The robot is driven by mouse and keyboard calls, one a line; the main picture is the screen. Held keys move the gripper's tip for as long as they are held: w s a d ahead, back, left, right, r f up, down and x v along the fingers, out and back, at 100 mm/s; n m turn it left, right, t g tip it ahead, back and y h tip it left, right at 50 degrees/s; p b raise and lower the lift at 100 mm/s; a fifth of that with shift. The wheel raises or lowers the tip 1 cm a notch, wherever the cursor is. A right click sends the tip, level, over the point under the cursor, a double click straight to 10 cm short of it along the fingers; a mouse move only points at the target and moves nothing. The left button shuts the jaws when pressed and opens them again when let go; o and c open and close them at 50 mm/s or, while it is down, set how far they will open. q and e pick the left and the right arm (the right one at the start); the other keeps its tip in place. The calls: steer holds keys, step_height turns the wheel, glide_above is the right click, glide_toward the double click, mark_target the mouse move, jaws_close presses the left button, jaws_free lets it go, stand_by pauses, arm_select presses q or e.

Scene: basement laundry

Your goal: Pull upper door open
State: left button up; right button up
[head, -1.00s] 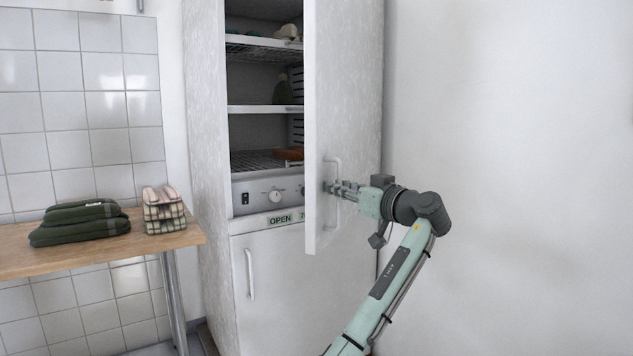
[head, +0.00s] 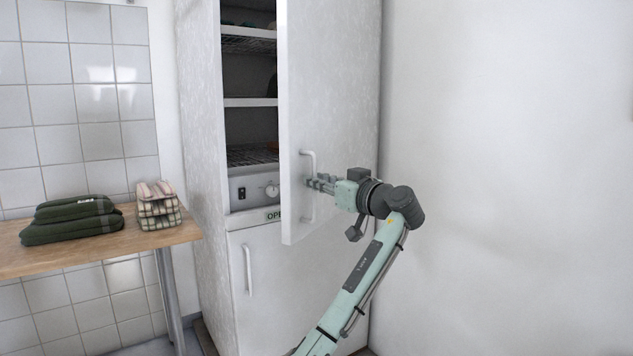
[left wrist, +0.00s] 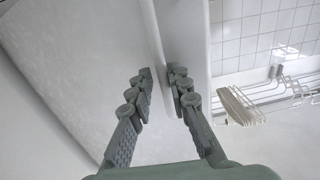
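The upper door (head: 335,100) of a tall white cabinet stands part open, its free edge on the left and its hinge side on the right. A vertical white bar handle (head: 308,212) is on its outer face. The exact contact is hard to see. My right gripper is not in view.
Behind the door are wire shelves (head: 250,102) and a control panel with a dial. The lower door (head: 275,290) is shut. A wooden bench (head: 120,246) with folded dark green towels and checked cloths stands left. A drying rack (left wrist: 300,82) shows in the left wrist view.

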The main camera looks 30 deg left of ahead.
arm_select(q)
steer(key=w+b+v, duration=0.1)
steer(key=v, duration=0.7)
steer(key=shift+w+d, duration=0.25)
steer(key=shift+d, duration=0.15)
stand_by(0.3)
steer(key=shift+f+b, duration=0.1)
steer(key=shift+b, duration=0.35)
